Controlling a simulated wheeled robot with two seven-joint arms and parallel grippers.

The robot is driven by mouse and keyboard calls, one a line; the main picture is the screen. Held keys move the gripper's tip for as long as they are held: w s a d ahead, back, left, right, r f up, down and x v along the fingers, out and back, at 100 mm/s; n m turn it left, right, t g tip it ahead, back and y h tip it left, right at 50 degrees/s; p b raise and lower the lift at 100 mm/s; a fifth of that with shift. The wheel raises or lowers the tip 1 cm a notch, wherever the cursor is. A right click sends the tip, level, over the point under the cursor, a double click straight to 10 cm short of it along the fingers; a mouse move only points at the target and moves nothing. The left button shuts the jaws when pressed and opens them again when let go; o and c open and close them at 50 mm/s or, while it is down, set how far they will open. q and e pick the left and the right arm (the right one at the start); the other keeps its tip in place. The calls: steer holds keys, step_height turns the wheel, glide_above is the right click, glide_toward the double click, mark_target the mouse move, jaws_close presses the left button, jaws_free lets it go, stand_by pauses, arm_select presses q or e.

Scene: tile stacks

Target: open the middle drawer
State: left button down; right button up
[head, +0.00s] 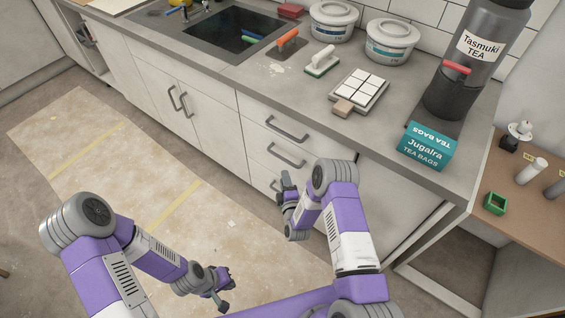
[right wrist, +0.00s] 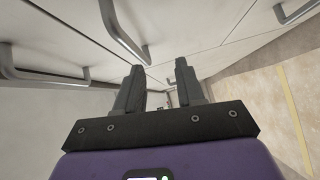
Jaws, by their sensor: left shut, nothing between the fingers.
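The middle drawer (head: 265,149) is in the white cabinet front below the counter, with a grey bar handle (head: 287,158). Its front looks flush with the drawers above and below, so it appears shut. My right gripper (head: 285,184) is in front of the lower drawers, below and close to the middle handle. In the right wrist view its two fingers (right wrist: 160,82) are apart with nothing between them. Bar handles show beyond the fingers there, but I cannot tell which is the middle one. My left gripper (head: 227,290) is shut and empty, low over the floor, away from the cabinet.
The top drawer has its own handle (head: 286,131). Cupboard doors with handles (head: 180,101) are to the left. The counter (head: 225,77) holds tubs, tiles, a tea box (head: 427,147) and a dark canister (head: 465,75). The floor before the cabinet is clear around a pale mat (head: 130,165).

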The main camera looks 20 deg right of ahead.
mark_target(282, 158)
steer(key=w+r+b, duration=0.1)
steer(key=w, duration=0.1)
steer(key=w+d+r+n+t+b, duration=0.1)
steer(key=w, duration=0.2)
steer(key=w+r+n+t+h+b, duration=0.1)
steer(key=w, duration=0.2)
steer(key=shift+w+d, duration=0.15)
steer(key=shift+w, duration=0.05)
jaws_close()
